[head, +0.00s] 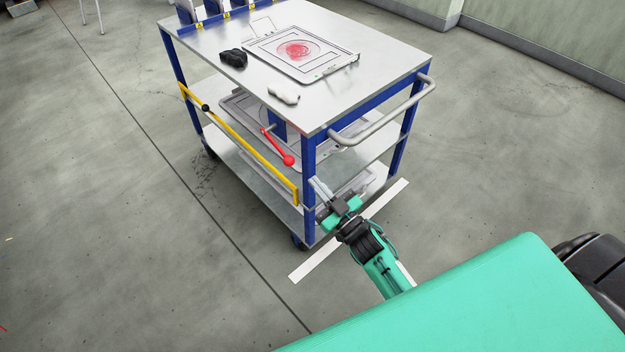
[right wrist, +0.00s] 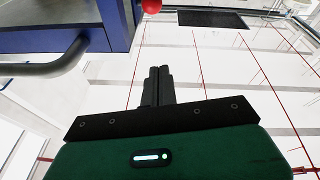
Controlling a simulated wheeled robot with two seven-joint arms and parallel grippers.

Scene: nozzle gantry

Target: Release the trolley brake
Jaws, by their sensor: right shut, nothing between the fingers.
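The trolley (head: 375,88) has a blue frame and grey shelves. A red lever with a red ball knob (head: 288,160) slants down at its near side, below the top shelf. The red ball also shows at the top edge of the right wrist view (right wrist: 151,6), beyond the fingertips. My right gripper (head: 318,188) is shut and empty, beside the trolley's near corner post, below and right of the knob. Its closed black fingers stand upright in the wrist view (right wrist: 160,72), apart from the ball. My left gripper is not in view.
A grey push handle (head: 390,118) juts from the trolley's right end. A yellow bar (head: 240,142) runs along its left side. On top lie a framed tray (head: 330,70), a black object (head: 233,58) and a white object (head: 284,93). The floor around is clear.

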